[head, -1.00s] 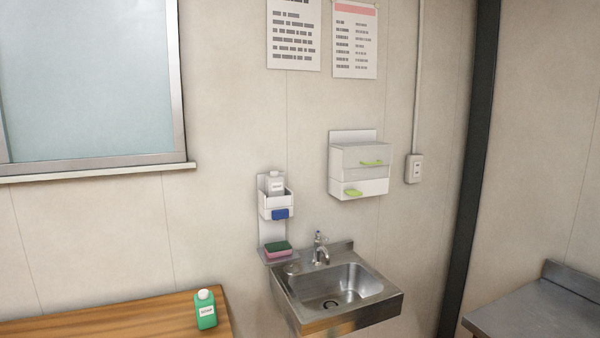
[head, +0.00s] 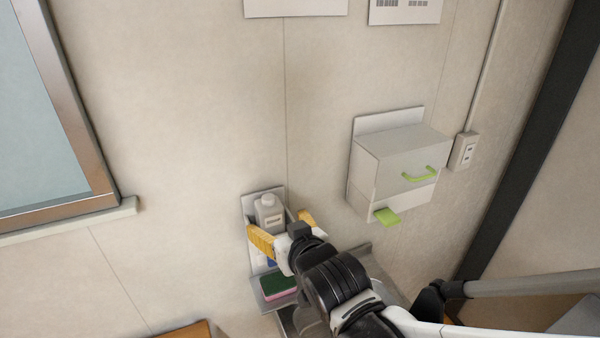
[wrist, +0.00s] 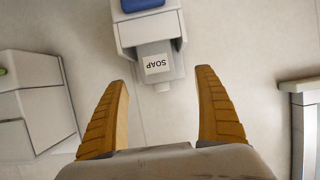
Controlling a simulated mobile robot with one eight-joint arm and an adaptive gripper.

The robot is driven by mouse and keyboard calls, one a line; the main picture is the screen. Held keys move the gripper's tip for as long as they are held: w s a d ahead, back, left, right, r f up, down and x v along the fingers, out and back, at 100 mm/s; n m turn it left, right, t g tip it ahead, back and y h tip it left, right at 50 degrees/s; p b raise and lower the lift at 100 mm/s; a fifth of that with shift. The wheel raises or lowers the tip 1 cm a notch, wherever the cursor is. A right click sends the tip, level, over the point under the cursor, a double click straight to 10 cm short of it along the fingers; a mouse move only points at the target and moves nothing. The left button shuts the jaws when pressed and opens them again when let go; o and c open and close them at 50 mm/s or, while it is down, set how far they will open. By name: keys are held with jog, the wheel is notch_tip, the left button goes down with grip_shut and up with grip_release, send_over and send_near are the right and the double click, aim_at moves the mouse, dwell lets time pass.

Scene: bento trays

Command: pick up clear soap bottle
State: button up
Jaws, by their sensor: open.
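The clear soap bottle (head: 269,216), pale grey with a white label, stands in a white wall holder (head: 252,250). In the wrist view the bottle (wrist: 155,65) appears upside down with its SOAP label showing and its cap towards my gripper. My gripper (head: 277,221) is open and empty in front of the holder, its yellow fingers on either side of the bottle in the head view. In the wrist view my gripper (wrist: 161,76) has its fingertips spread wider than the bottle, with no contact visible. The bottle's lower part is hidden by the holder.
A green and pink sponge (head: 279,286) lies on the shelf below the holder. A white wall box (head: 388,165) with green handles hangs to the right. The sink (head: 375,265) is mostly hidden behind my arm. A window frame (head: 75,130) is at left.

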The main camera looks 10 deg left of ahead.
aim_at(271, 218)
jog(key=x, duration=0.3)
jog(key=shift+w+a+f, duration=0.1)
jog(key=shift+a+f, duration=0.05)
jog(key=shift+f, duration=0.1)
jog(key=x, duration=0.3)
jog(key=b+x, duration=0.1)
jog(key=x, duration=0.1)
jog(key=shift+w, duration=0.35)
jog(key=shift+s+d+r, duration=0.1)
jog(key=shift+d, duration=0.1)
jog(key=c, duration=1.2)
